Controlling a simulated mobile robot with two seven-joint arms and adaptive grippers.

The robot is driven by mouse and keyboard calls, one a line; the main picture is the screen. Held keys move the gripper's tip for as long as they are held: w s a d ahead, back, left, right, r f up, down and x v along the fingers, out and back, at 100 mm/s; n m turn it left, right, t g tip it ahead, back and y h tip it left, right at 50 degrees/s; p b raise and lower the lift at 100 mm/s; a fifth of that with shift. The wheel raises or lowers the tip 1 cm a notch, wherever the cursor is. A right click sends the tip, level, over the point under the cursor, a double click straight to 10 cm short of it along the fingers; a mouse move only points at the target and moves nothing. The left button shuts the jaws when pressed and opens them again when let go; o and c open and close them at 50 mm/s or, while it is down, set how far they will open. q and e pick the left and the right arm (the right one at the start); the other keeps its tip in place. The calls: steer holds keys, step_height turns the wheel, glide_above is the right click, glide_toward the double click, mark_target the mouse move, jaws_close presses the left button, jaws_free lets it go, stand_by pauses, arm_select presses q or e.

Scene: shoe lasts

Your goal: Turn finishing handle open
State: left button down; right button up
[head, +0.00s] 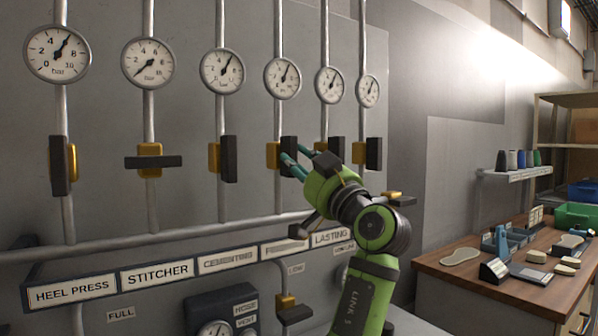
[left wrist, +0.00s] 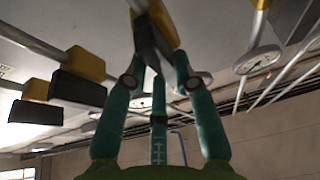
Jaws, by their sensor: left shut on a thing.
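The finishing handle (head: 289,151) is taken to be the black bar on the fourth valve from the left. My right gripper is not in view.
The stitcher handle (head: 153,162) lies crosswise; the heel press handle (head: 59,165) and cementing handle (head: 229,159) stand upright. Another upright handle (head: 374,154) is close right of my gripper. A lower valve (head: 288,305) juts out below. A wooden bench (head: 440,262) stands at right.

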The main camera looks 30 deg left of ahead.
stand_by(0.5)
arm_select(q)
steer(key=c, duration=1)
jaws_free()
steer(key=v, duration=1.2)
